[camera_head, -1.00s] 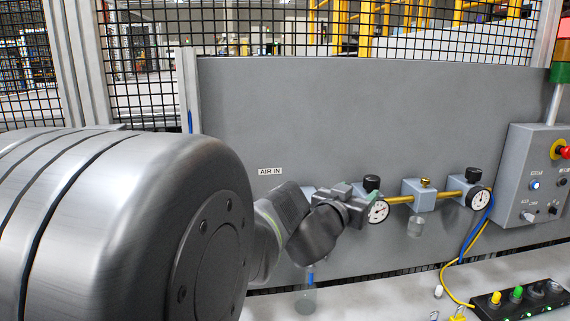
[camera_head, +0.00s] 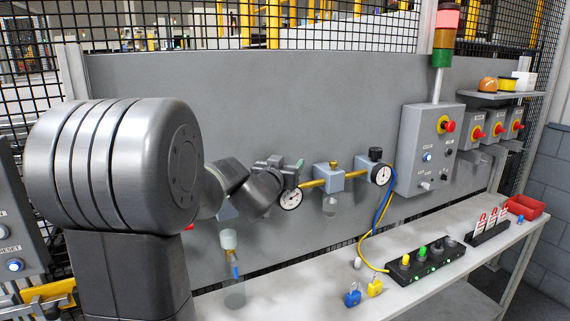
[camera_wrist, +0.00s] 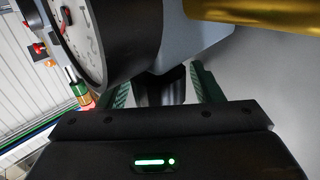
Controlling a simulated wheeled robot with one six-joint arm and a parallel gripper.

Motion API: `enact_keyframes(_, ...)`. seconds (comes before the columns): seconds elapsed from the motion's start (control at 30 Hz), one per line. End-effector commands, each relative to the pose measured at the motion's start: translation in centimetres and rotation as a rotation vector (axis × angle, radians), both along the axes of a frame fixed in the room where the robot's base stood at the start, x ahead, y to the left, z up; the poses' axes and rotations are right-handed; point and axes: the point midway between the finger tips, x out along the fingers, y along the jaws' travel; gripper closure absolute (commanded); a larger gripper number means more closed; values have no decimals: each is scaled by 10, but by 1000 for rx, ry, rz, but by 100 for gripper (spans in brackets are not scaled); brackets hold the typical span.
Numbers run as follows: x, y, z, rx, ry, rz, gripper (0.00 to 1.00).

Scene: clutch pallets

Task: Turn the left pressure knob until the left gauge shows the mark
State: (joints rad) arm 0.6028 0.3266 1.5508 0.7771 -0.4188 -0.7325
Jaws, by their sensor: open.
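The left gauge (camera_head: 291,198), round with a white face and black rim, is on the grey panel below my gripper (camera_head: 289,170). In the wrist view the left gauge (camera_wrist: 88,42) is close and cut off at the upper left; red shows on its face, but the reading is unclear. My gripper is open, its green-lined fingers on either side of the dark left pressure knob (camera_wrist: 160,88). I cannot tell whether the fingers touch it. In the head view my gripper hides this knob.
A brass pipe (camera_head: 313,184) runs right from the left gauge to a filter block and the right gauge (camera_head: 383,175) with its black knob (camera_head: 376,154). A control box (camera_head: 430,150) hangs further right. Padlocks and a black button strip (camera_head: 425,262) lie on the bench below.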

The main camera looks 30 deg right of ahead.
Motion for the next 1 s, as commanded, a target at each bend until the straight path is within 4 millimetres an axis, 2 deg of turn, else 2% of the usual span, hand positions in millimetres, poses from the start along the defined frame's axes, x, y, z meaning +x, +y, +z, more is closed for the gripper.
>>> enact_keyframes(0.23, 0, 0, 0, 0, 0, 0, 41)
enact_keyframes(0.27, 0, 0, 0, 0, 0, 0, 44)
enact_keyframes(0.47, 0, 0, 0, 0, 0, 0, 84)
enact_keyframes(1.0, 3, 1, -6, -2, -8, 105, 85)
